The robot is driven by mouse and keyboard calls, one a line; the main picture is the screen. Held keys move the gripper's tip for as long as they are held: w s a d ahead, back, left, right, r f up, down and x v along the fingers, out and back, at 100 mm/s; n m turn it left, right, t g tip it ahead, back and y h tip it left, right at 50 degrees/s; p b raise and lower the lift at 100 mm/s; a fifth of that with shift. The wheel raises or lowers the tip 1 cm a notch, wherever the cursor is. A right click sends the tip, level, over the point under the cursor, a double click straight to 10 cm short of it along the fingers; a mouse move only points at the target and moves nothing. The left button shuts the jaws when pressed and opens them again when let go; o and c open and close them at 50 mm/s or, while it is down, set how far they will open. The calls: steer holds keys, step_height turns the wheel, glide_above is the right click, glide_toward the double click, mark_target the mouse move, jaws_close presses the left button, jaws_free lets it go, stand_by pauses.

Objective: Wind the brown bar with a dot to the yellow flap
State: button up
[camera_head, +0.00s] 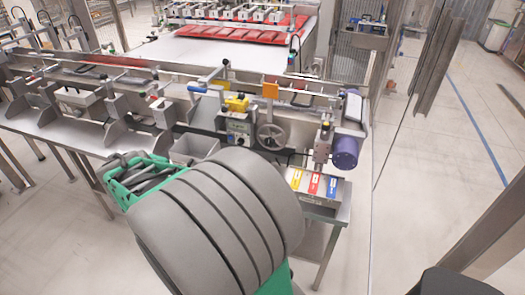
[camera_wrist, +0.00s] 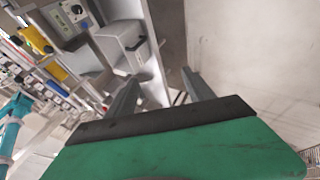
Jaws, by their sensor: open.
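I cannot make out a brown bar with a dot in either view. Yellow shows in two places in the head view: a yellow block (camera_head: 237,104) above the control box, and a yellow strip (camera_head: 296,178) beside a red and a blue one; I cannot tell which is the flap. A yellow part (camera_wrist: 35,38) also shows in the wrist view. My gripper (camera_head: 124,158) is at the left end of my bulky grey arm, in front of the machine. In the wrist view my gripper (camera_wrist: 160,78) has its two fingers apart, with nothing between them.
A spoked handwheel (camera_head: 271,135) sits right of the control box (camera_head: 238,135). A purple motor (camera_head: 344,151) is at the right end.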

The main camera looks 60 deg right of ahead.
steer(key=s+d+f+n+g+h+b, duration=0.1)
steer(key=d+f+h, duration=0.15)
steer(key=d, duration=0.45)
steer(key=s+d+f+n+h+b, duration=0.1)
steer(key=d+f+n+h, duration=0.1)
steer(key=d+f, duration=0.35)
steer(key=n+g+h+b, duration=0.2)
steer(key=n+h+b, duration=0.35)
steer(key=n, duration=0.75)
glide_toward(269, 143)
steer(key=d+f+h+p, duration=0.1)
steer(key=f+h, duration=0.1)
steer(key=shift+n, duration=0.3)
steer(key=d, duration=0.4)
steer(key=w+d+p, duration=0.1)
steer(key=d, duration=0.1)
steer(key=shift+w+d+r, duration=0.1)
steer(key=shift+d+r, duration=0.1)
steer(key=shift+d, duration=0.1)
steer(key=shift+w+d, duration=0.1)
steer(key=shift+d, duration=0.3)
jaws_close()
